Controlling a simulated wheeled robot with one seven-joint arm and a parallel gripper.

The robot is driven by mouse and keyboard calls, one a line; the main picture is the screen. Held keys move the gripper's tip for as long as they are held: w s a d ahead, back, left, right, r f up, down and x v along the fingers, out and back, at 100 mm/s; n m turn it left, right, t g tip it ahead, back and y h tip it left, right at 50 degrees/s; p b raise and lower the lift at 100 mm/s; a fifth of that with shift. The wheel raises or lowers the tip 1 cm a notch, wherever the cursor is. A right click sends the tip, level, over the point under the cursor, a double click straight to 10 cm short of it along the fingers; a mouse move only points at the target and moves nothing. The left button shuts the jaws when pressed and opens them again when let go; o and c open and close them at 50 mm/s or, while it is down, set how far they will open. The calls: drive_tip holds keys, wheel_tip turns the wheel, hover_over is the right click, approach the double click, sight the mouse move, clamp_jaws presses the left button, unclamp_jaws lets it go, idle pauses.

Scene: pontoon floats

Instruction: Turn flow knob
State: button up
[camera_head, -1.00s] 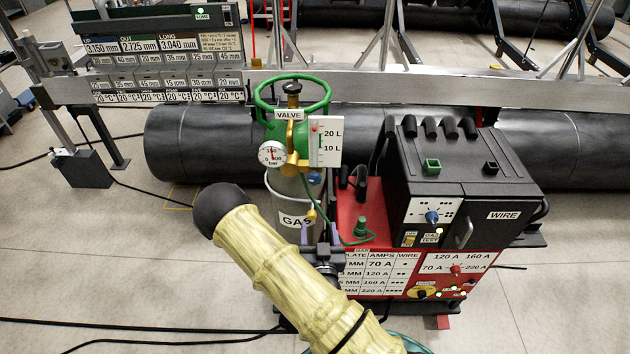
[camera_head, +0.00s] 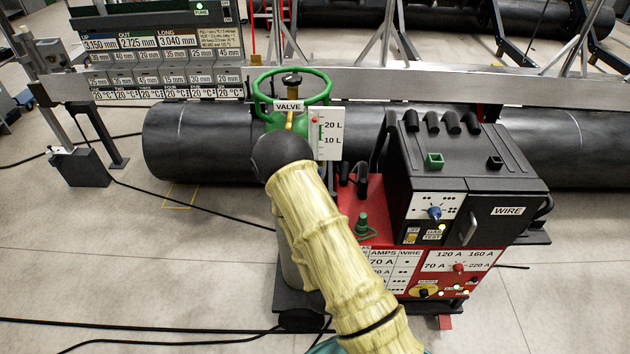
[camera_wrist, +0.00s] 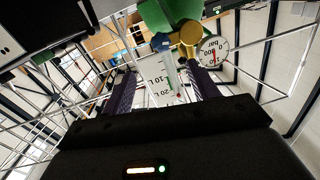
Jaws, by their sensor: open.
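The gas cylinder's green collar (camera_head: 318,98) shows in the head view, with the flow gauge (camera_head: 333,141) marked 20 L and 10 L beside it. The small blue knob under the gauge is hidden there behind my arm. In the wrist view, a blue knob (camera_wrist: 160,41) shows beside brass fittings (camera_wrist: 190,34), beyond my fingertips. The flow gauge (camera_wrist: 165,90) appears between my fingers. My gripper (camera_wrist: 161,75) is open and empty, with its two purple fingers apart. I see no contact with the knob. The head view hides the gripper behind my arm.
The round pressure gauge (camera_wrist: 214,51) is close to one finger in the wrist view. The red and black welding machine (camera_head: 465,180) stands right of the cylinder. A large black pipe (camera_head: 200,140) lies behind. Cables (camera_head: 130,325) run along the floor, which is open at left.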

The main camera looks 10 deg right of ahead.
drive_tip(key=w+d+b, duration=0.2)
drive_tip(key=w+b, duration=0.4)
drive_tip(key=w, duration=0.8)
drive_tip(key=shift+w+d+r, duration=0.15)
drive_tip(key=shift+w+r, duration=0.05)
drive_tip(key=shift+w, duration=0.15)
idle(0.4)
drive_tip(key=shift+c, duration=0.2)
drive_tip(key=shift+f+b, duration=0.1)
drive_tip(key=shift+b, duration=0.25)
drive_tip(key=c, duration=0.9)
